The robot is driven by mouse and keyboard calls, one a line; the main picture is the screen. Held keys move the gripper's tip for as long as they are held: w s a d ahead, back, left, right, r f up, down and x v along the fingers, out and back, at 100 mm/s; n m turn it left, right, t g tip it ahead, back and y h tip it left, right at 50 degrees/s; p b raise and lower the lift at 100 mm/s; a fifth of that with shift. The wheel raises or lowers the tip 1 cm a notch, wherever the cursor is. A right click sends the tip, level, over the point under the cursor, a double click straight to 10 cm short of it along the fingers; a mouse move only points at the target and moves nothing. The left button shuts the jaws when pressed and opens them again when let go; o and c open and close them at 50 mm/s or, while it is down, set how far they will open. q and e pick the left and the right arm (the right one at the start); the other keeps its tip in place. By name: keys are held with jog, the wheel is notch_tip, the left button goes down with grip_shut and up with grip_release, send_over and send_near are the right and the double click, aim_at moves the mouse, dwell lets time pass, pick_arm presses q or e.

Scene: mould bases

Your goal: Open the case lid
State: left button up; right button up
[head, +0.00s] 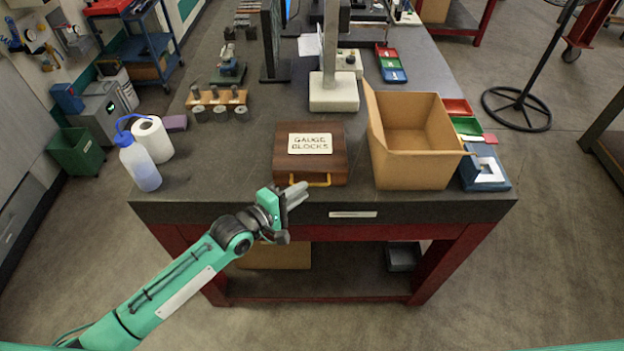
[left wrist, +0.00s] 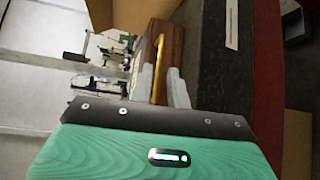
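The case is a brown wooden box (head: 283,160) with a white "GAUGE BLOCKS" label, near the front edge of the bench. Its lid looks closed. A yellow handle (head: 322,183) is on its front side. My left gripper (head: 299,193) is just in front of the case, close to the handle's left part. In the left wrist view, the two grey fingers (left wrist: 160,78) stand apart, and the yellow handle (left wrist: 157,50) shows between them. I cannot tell whether a finger touches it. The brown case (left wrist: 173,42) is partly hidden there. My right gripper is not in view.
A tan open bin (head: 412,165) stands close to the right of the case. A white post base (head: 334,95) stands behind it. A blue-capped bottle (head: 140,165) and a white roll (head: 153,140) are at the left. The bench top between roll and case is clear.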

aim_at(312, 184)
pick_arm(q)
jog(key=p+x, duration=0.1)
jog(key=x, duration=0.4)
grip_shut()
